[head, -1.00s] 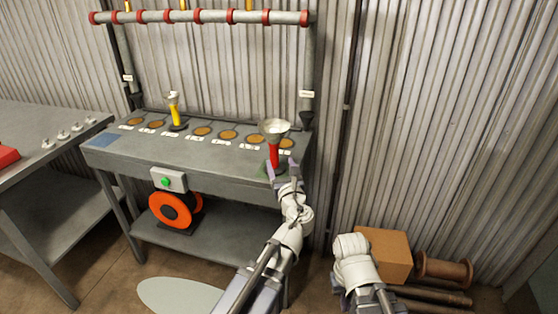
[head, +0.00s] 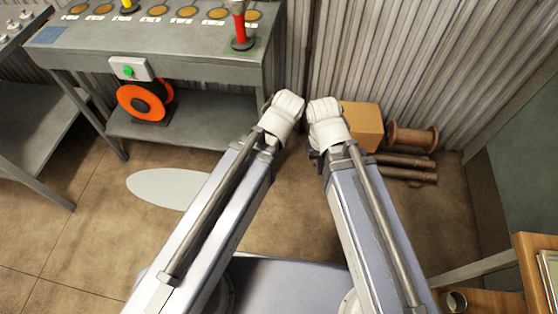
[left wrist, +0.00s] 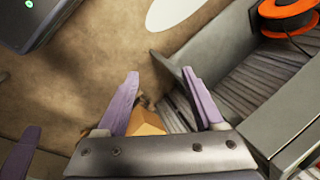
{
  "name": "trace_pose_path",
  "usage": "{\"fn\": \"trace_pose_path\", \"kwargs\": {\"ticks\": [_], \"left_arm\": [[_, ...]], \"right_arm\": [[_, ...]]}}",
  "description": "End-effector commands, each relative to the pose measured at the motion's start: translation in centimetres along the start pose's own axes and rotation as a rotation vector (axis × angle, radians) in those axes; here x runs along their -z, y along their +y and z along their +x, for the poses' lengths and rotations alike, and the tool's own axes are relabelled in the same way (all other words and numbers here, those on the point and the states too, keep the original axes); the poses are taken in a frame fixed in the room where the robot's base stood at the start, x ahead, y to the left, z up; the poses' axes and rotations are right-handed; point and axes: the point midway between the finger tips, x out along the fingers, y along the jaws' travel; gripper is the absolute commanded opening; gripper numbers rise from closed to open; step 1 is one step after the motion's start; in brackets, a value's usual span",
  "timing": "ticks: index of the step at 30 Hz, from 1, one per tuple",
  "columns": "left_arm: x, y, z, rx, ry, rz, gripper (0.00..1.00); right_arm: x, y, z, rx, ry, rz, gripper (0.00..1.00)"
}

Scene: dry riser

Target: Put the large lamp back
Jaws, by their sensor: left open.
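A red lamp (head: 240,25) stands upright on a green patch at the right end of the grey bench (head: 200,44); its top is cut off by the picture's upper edge. My left gripper (left wrist: 160,73) is open and empty in the left wrist view, with a cardboard box seen far behind its fingers. In the head view my left gripper is hidden behind its arm, below and right of the bench. My right gripper (head: 316,158) barely shows beside its forearm, clear of the lamp; its fingers cannot be made out.
Round brown discs (head: 157,10) line the bench top, with a yellow object (head: 129,5) among them. A green-button box (head: 130,69) and an orange reel (head: 145,101) are at the bench front. A cardboard box (head: 362,124), spool (head: 412,138) and pipes (head: 405,170) lie by the wall.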

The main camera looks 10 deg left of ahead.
Motion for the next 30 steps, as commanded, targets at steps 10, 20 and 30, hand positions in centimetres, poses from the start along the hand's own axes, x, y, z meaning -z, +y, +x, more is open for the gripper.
{"fn": "trace_pose_path", "kwargs": {"ticks": [10,20,30], "left_arm": [[-2.3,7.0,-1.3,-0.265,-0.127,-0.244,0.69],[-2.3,7.0,-1.3,-0.264,-0.125,-0.243,0.69],[-2.3,6.9,-1.3,-0.263,-0.124,-0.242,0.69]], "right_arm": [[0.0,0.0,0.0,0.0,0.0,0.0,0.0],[0.0,0.0,0.0,0.0,0.0,0.0,0.0],[0.0,0.0,0.0,0.0,0.0,0.0,0.0]]}}
